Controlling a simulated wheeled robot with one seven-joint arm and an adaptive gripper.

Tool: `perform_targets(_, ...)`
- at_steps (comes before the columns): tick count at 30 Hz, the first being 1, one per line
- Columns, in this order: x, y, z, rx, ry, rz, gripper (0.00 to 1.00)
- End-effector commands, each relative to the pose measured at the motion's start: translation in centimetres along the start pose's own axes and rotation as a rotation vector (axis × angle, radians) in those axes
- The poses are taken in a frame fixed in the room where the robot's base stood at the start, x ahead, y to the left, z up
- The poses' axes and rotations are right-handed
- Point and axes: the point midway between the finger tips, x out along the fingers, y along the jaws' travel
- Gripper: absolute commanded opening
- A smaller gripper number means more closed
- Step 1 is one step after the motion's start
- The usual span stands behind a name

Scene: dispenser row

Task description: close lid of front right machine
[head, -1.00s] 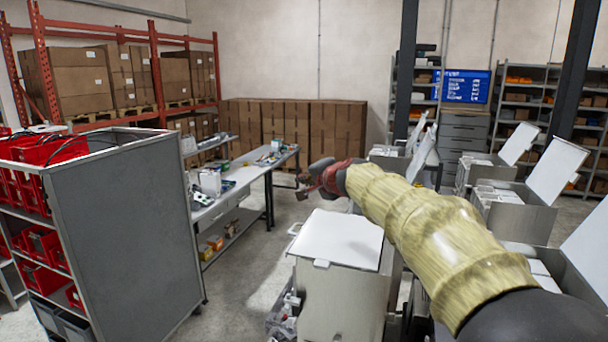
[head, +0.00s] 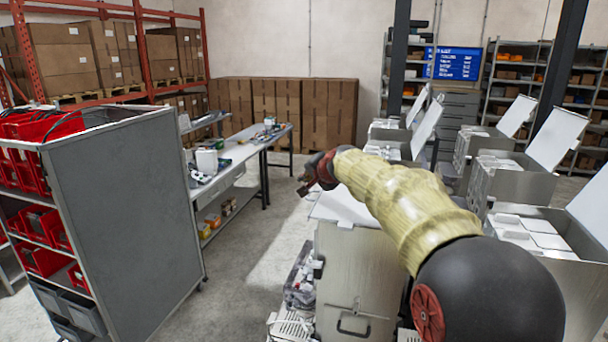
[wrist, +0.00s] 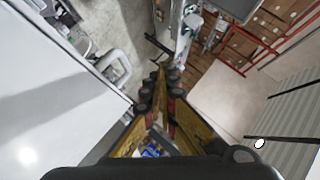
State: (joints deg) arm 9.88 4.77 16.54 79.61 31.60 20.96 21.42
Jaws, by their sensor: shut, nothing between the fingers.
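The nearest machine on the right (head: 545,250) is cut by the picture edge. Its pale lid (head: 592,208) stands raised and tilted back, and white compartments show inside. My gripper (head: 304,188) is far to its left, beyond the near left machine (head: 355,270). That machine's white lid (head: 342,206) lies flat on top, partly hidden by my arm.
More machines with raised lids (head: 556,140) stand behind. A long workbench (head: 232,172) and a grey shelf cart with red bins (head: 125,210) are on the left. Floor (head: 250,240) is clear between cart and machines. A clear bin (head: 300,280) hangs beside the near left machine.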

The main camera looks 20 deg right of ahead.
Motion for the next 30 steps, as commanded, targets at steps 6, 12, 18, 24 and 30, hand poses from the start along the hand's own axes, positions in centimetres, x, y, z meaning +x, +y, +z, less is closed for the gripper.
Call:
perform_targets(6, 1.2, 1.6, 0.9, 0.0, 0.0, 0.0, 0.0)
perform_targets(12, 1.4, 2.0, 1.0, 0.0, 0.0, -0.001, 0.0)
perform_targets(18, 1.4, 2.0, 1.0, 0.0, 0.0, -0.001, 0.0)
perform_targets(24, 1.4, 2.0, 1.0, 0.0, 0.0, 0.0, 0.0)
perform_targets(30, 0.7, 1.1, 0.3, 0.0, 0.001, -0.001, 0.0)
